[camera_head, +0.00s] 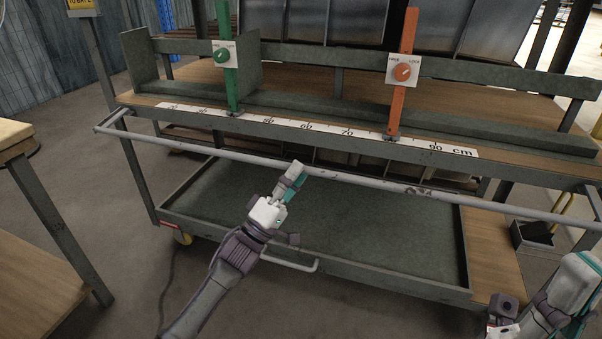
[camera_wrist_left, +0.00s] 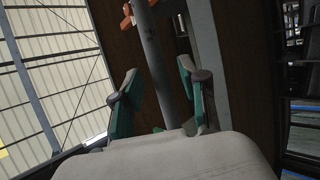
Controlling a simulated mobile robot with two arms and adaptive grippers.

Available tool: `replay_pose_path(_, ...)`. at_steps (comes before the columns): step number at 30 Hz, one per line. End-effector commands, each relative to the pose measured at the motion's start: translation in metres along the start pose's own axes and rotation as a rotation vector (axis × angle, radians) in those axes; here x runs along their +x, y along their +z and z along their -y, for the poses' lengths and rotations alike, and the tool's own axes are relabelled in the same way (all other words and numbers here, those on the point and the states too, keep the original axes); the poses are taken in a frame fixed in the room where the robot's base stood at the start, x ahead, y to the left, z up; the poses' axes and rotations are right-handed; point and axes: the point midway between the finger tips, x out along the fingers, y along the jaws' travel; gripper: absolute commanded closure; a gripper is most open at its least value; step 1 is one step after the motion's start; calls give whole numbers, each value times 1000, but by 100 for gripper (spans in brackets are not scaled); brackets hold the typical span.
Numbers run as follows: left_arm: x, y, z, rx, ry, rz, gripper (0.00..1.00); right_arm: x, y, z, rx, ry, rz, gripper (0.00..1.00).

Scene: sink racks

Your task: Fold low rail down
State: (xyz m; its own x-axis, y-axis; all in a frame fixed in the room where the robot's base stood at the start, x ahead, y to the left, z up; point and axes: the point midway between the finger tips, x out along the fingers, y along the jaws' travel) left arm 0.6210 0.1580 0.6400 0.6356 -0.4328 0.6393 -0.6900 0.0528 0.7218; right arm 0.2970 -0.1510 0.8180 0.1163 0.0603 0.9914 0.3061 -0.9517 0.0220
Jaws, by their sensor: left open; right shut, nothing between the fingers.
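A long grey rail (camera_head: 380,183) runs across the front of the rack, standing out just below the ruler edge. My left gripper (camera_head: 297,174) is open at the middle of this rail. In the left wrist view, the rail (camera_wrist_left: 166,65) lies between the two spread fingers (camera_wrist_left: 158,95) as seen from the wrist. I cannot tell whether the fingers touch it. My right gripper (camera_head: 577,285) is at the lower right, shut and empty, apart from the rail.
Above the rail are a ruler strip (camera_head: 305,128), a green post (camera_head: 229,75) and an orange post (camera_head: 402,85), each with a dial plate. A shallow tray (camera_head: 462,250) with a front handle (camera_head: 290,266) sits below. A wooden table (camera_head: 30,265) stands at left.

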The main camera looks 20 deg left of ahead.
Motion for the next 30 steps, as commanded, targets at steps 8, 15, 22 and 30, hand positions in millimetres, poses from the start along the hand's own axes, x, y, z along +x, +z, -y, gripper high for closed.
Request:
replay_pose_path(8,17,0,0,0,-1,-1,57,2,1,0,-2,-7,-15,100)
replay_pose_path(15,17,0,0,0,-1,-1,60,3,0,0,-2,-5,-16,100)
replay_pose_path(22,17,0,0,0,-1,-1,98,3,0,0,-2,-4,-16,100)
replay_pose_path(30,17,0,0,0,-2,-1,100,3,0,0,-2,-4,-16,100)
